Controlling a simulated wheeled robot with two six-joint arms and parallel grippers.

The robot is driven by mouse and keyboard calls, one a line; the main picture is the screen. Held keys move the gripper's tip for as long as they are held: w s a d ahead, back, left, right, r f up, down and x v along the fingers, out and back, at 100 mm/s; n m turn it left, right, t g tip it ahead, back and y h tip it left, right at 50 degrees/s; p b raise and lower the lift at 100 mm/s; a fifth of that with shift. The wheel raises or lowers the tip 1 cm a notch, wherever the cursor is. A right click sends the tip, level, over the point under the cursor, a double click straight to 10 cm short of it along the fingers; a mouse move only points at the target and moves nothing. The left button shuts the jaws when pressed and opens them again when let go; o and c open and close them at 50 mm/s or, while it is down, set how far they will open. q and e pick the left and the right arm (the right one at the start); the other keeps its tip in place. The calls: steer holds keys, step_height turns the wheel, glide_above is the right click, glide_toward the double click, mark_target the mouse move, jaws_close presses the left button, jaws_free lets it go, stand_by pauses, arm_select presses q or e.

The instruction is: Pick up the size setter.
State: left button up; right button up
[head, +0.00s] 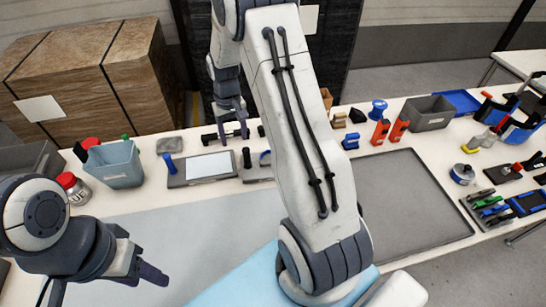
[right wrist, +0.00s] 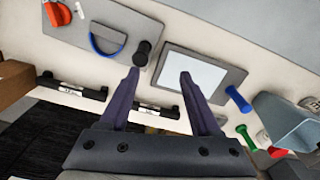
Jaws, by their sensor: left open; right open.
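No thing is clearly marked as the size setter. Two black bars with white labels lie on the table's back edge. One bar (right wrist: 158,111) shows between my right gripper's fingers in the right wrist view, and the other bar (right wrist: 70,88) lies left of it. In the head view the near bar (head: 210,138) is partly behind my right gripper (head: 232,128). That gripper is open, empty and pointing down over the back edge. I cannot tell whether it touches the bar. My left gripper (head: 152,274) is open and empty over the front left.
A plate with a pale screen (head: 205,166), a blue-handled tool (head: 169,164) and a blue-grey bin (head: 115,165) stand nearby. A black knob (right wrist: 142,52) stands beside the plate. My right arm hides the table's middle. A grey tray (head: 410,200) at right is empty.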

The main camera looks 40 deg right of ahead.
mark_target(247, 156)
steer(key=d+f, duration=0.2)
steer(key=d, duration=0.1)
steer(key=shift+w+m, duration=0.1)
steer(key=shift+m, duration=0.3)
step_height(247, 156, down, 4)
steer(key=shift+r+p, duration=0.15)
steer(key=shift+p, duration=0.4)
steer(key=f, duration=0.1)
steer(key=f+p, duration=0.1)
steer(key=f, duration=0.1)
steer(key=f+p, duration=0.1)
steer(key=f, duration=0.1)
steer(key=shift+s+d+f, duration=0.15)
steer(key=shift+s, duration=0.1)
steer(key=shift+f, duration=0.4)
steer(key=shift+c, duration=0.3)
jaws_close()
